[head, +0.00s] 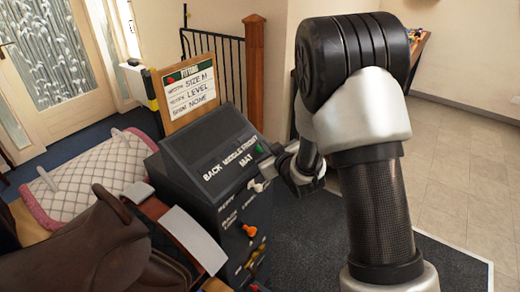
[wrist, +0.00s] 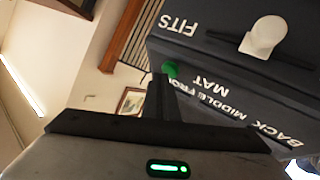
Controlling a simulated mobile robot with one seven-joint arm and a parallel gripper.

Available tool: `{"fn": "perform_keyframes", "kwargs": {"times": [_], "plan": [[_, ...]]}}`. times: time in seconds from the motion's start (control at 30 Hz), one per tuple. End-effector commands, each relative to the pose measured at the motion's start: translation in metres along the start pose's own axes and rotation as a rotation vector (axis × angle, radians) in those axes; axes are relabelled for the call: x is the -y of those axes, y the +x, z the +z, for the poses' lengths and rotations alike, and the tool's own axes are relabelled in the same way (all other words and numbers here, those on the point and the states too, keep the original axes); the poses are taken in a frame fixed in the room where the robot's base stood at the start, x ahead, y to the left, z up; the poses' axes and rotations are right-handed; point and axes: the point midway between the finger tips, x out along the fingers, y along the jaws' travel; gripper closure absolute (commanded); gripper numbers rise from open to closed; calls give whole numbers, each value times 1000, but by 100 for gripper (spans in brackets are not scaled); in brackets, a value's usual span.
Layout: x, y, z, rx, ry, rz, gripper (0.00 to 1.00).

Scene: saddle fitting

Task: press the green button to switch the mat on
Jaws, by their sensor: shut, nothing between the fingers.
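The green button (head: 259,149) is on the dark console (head: 190,150), near the top right of its sloped face. It also shows in the wrist view (wrist: 170,69), beside the lettering "BACK MIDDLE FRONT MAT". My gripper (head: 268,163) is at the console's right edge, close to the button and partly hidden by my own wrist in the head view. In the wrist view its dark shut fingers (wrist: 160,80) reach up just below the button, with nothing held. I cannot tell whether they touch it. The console's display looks dark.
A white knob (wrist: 265,35) sits in a slot by "FITS". An orange knob (head: 249,230) is on the console front. A brown saddle (head: 100,245) and quilted pad (head: 95,180) lie left. A fitting board (head: 190,92) stands behind. Open floor (head: 465,180) lies right.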

Motion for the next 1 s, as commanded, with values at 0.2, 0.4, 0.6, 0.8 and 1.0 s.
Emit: {"fn": "perform_keyframes", "kwargs": {"times": [0.2,0.4,0.6,0.8,1.0], "plan": [[2,2,2,0,0,-1,100],[2,2,2,1,0,-1,100],[-1,-1,-1,1,0,0,100],[-7,-9,-7,1,0,0,100],[-8,-12,-8,1,0,-1,100]]}}
